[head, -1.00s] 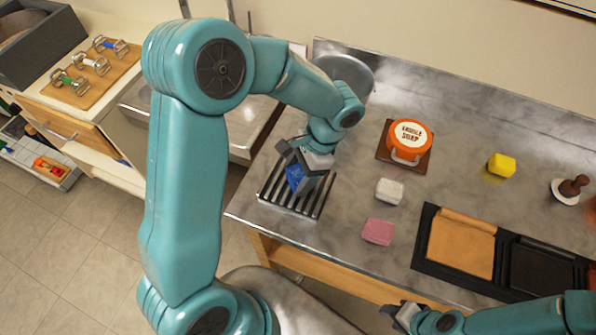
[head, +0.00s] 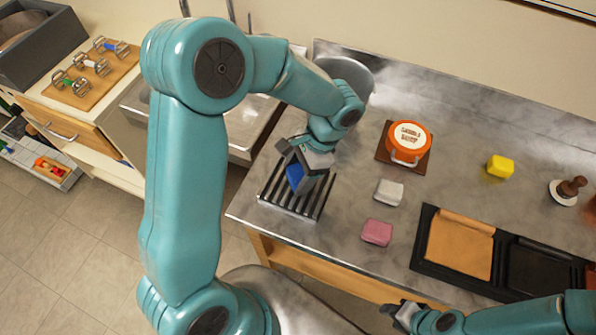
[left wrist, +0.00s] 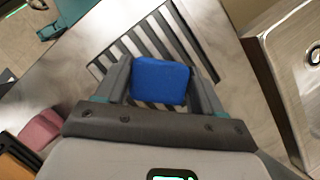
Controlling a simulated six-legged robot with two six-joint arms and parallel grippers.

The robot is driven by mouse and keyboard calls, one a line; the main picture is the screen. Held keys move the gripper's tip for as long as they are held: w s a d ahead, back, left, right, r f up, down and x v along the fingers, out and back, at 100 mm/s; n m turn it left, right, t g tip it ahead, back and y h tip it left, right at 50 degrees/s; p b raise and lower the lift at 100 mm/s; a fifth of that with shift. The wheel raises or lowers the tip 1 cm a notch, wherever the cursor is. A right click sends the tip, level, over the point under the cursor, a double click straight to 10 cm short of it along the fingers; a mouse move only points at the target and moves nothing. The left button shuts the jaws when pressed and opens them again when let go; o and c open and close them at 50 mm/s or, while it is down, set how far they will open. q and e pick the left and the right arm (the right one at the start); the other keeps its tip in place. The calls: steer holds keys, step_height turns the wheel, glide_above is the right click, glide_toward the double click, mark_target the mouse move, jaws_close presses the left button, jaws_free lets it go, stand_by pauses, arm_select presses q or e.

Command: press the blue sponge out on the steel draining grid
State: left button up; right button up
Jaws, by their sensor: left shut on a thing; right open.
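The blue sponge (head: 294,177) is between the fingers of my left gripper (head: 300,178), which is shut on it. In the left wrist view the sponge (left wrist: 160,81) sits between both fingertips, over the bars of the steel draining grid (left wrist: 150,45). In the head view the grid (head: 283,201) lies at the left end of the counter, and the gripper covers part of it. I cannot tell whether the sponge touches the bars. My right gripper (head: 396,314) is open and empty near the counter's front edge.
A pink sponge (head: 377,232) and a white one (head: 389,192) lie right of the grid. An orange soap tub (head: 409,140), a yellow block (head: 500,167) and a black tray (head: 422,248) stand further right. A sink (head: 250,125) is behind left.

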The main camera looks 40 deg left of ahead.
mark_target(298, 174)
arm_select(q)
steer(key=shift+r+p, duration=1.95)
steer(key=shift+r, duration=1)
steer(key=shift+f, duration=0.1)
steer(key=shift+s, duration=0.1)
